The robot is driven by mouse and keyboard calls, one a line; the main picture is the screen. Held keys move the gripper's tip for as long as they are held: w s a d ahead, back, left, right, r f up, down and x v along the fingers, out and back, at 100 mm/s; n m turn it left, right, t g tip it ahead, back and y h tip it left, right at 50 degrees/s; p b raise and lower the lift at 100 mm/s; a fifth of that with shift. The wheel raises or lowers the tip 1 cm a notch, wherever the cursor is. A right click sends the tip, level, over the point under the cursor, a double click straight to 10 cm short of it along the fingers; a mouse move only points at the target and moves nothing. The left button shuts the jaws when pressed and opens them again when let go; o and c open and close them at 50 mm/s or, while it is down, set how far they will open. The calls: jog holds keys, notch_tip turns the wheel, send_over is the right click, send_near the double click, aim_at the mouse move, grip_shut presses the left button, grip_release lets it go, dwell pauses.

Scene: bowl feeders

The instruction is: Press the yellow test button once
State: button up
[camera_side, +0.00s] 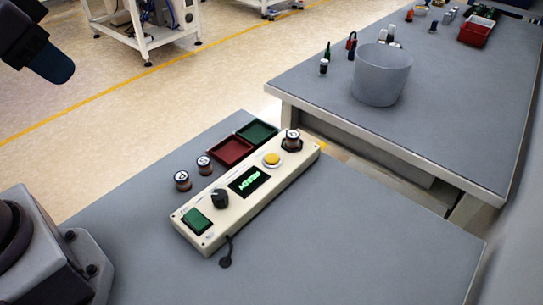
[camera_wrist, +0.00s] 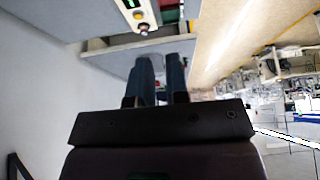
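The yellow button (camera_side: 271,159) is a round dome on a long cream control box (camera_side: 248,207) on the grey table. It sits between a lit green display (camera_side: 248,182) and a dark round piece (camera_side: 292,136) at the box's far end. The yellow button also shows at the top of the wrist view (camera_wrist: 138,15). My gripper (camera_wrist: 161,58) shows two dark fingers with a narrow gap and nothing between them. It is well away from the box and touches nothing.
The box also carries a black knob (camera_side: 220,197) and a green square button (camera_side: 196,221). Two dark round pieces (camera_side: 182,180) (camera_side: 204,165), a red tray (camera_side: 231,151) and a green tray (camera_side: 257,132) lie behind it. A grey bucket (camera_side: 381,82) stands on another table.

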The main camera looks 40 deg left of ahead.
grip_shut()
dwell(0.7)
dwell(0.6)
